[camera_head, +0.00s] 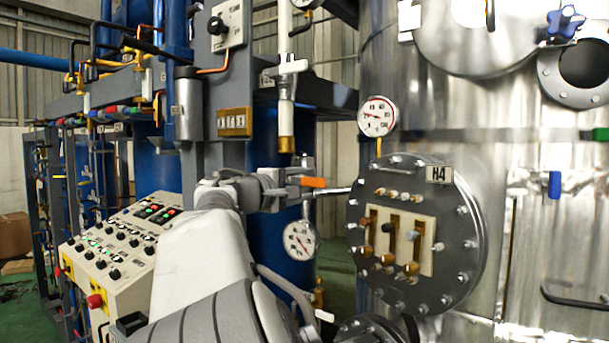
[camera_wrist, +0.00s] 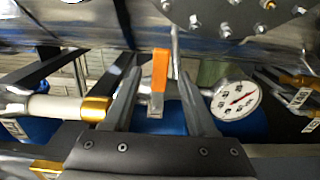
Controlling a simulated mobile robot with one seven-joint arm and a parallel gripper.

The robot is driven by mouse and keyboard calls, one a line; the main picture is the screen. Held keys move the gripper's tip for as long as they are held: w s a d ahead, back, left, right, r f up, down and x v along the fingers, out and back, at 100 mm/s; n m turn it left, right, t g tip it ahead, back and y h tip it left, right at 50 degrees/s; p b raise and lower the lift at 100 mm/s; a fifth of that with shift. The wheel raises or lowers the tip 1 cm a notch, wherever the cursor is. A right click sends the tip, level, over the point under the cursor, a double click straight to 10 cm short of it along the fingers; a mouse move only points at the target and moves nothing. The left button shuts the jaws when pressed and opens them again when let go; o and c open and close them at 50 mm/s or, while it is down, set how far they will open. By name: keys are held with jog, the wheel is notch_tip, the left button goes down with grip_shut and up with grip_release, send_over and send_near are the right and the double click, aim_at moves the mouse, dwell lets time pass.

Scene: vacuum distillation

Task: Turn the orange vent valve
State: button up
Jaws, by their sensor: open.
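The orange vent valve handle (camera_head: 313,182) is a short flat lever at the pipe left of the round H4 flange in the head view. In the wrist view the orange handle (camera_wrist: 160,70) stands upright in the picture, between my two fingers. My gripper (camera_head: 296,184) is close up to the handle from the left in the head view. In the wrist view my gripper (camera_wrist: 158,75) is open, with one finger on each side of the handle and gaps visible. The valve body below the handle is partly hidden.
A pressure gauge (camera_head: 301,240) hangs just below the valve, and shows right of my fingers in the wrist view (camera_wrist: 236,100). The bolted H4 flange (camera_head: 464,255) is to the right. A white pipe with a gold collar (camera_wrist: 94,108) lies left of my fingers. A control panel (camera_head: 115,245) stands left.

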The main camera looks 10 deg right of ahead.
aim_at(315, 182)
jog(key=p+x, duration=0.2)
jog(key=x, duration=0.5)
jog(key=shift+w, duration=0.1)
grip_shut()
dwell(1.3)
